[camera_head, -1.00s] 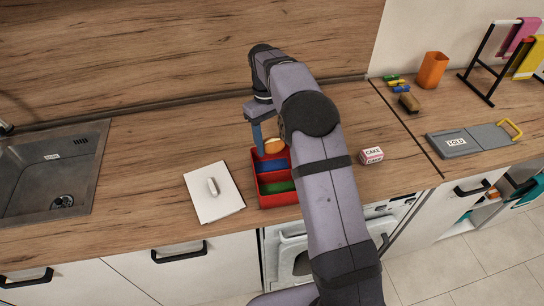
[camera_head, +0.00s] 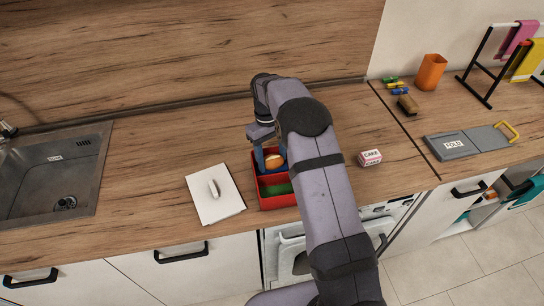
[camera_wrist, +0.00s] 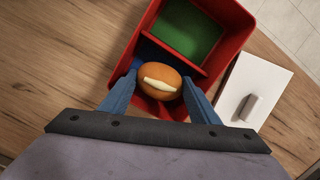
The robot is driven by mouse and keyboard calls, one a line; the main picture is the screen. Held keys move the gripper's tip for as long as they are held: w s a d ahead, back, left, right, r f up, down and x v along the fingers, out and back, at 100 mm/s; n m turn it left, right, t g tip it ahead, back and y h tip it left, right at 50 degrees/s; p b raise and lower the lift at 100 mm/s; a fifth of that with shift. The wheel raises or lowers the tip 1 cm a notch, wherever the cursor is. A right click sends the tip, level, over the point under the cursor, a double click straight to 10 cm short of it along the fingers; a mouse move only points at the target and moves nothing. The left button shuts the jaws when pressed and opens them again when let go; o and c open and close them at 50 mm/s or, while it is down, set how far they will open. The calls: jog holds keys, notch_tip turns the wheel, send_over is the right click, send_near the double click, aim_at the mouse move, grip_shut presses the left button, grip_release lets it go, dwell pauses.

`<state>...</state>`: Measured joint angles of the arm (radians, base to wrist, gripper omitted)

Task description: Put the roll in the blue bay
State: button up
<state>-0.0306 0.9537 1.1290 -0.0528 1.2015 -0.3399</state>
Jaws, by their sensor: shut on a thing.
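The roll (camera_wrist: 160,81) is a round orange-brown bun with a pale stripe on top. My gripper (camera_wrist: 158,88) is shut on it, with one blue finger on each side. In the head view the roll (camera_head: 273,161) shows between the fingers, low at the back part of the red box (camera_head: 267,206). The blue bay (camera_wrist: 148,50) is the compartment under and around the roll; only a strip of its blue floor shows. A red divider separates it from the green bay (camera_wrist: 187,31). Whether the roll touches the bay floor I cannot tell.
A white board with a handle (camera_head: 212,203) lies left of the box. A small cake box (camera_head: 370,158) stands to the right on the counter. The sink (camera_head: 50,175) is at the far left. The box's red walls rise close around my fingers.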

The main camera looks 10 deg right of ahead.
jog(key=shift+f, duration=0.1)
jog(key=shift+f, duration=0.35)
jog(key=shift+f, duration=0.15)
jog(key=o, duration=1.1)
jog(key=r+b, duration=0.1)
jog(key=r, duration=0.3)
jog(key=w+r+b, duration=0.1)
jog(key=r, duration=0.8)
jog(key=shift+w+a+b, duration=0.35)
jog(key=shift+b, duration=0.05)
